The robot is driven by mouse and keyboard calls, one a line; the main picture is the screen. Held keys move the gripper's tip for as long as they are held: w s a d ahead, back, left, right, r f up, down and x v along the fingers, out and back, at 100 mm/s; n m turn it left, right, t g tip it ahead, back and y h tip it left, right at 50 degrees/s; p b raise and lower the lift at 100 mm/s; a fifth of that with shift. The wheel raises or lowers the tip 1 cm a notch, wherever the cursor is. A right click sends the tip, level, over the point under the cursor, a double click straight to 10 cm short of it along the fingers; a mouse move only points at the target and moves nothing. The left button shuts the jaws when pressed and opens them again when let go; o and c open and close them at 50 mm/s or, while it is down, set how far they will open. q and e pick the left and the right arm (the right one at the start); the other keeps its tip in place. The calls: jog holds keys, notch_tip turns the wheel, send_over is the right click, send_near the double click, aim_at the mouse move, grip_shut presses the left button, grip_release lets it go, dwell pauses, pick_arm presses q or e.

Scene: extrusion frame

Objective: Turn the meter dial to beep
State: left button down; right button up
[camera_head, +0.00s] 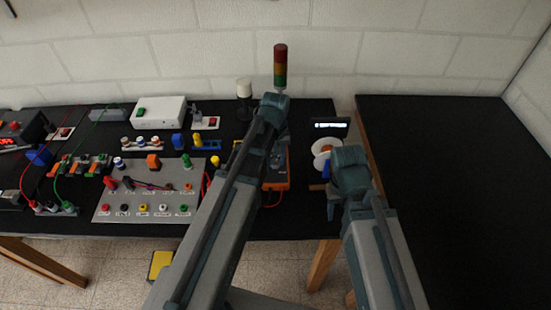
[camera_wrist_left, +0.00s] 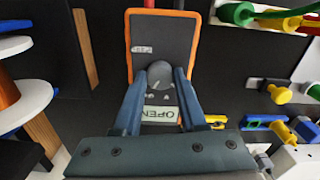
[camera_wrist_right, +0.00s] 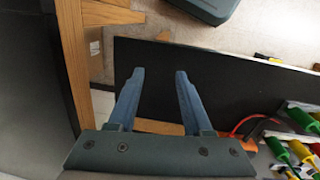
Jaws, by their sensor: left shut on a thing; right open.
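The meter (camera_wrist_left: 165,38) has a dark face and an orange rim. In the head view the meter (camera_head: 278,184) is partly hidden behind my left arm. Its round grey dial (camera_wrist_left: 160,70) sits between the fingertips of my left gripper (camera_wrist_left: 159,80), which is shut on it. A label that reads OPEN upside down lies just below the dial in that view. The dial's pointer and the meter's reading cannot be made out. My right gripper (camera_wrist_right: 160,76) is open and empty, above the black table's front edge.
A spool (camera_head: 326,150) and a small lit display (camera_head: 331,126) stand right of the meter. A grey terminal panel (camera_head: 150,193) with leads lies to the left. A signal tower (camera_head: 280,66) stands behind. The black table (camera_head: 455,180) at right is bare.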

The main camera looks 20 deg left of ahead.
pick_arm(q)
jog(key=m, duration=0.4)
jog(key=shift+m, duration=0.4)
jog(key=m, duration=0.4)
jog(key=shift+m, duration=0.3)
jog(key=m, duration=0.4)
jog(key=shift+m, duration=2.3)
jog(key=shift+c, duration=2.3)
grip_release()
jog(key=shift+r, duration=0.15)
pick_arm(e)
jog(key=shift+r, duration=0.15)
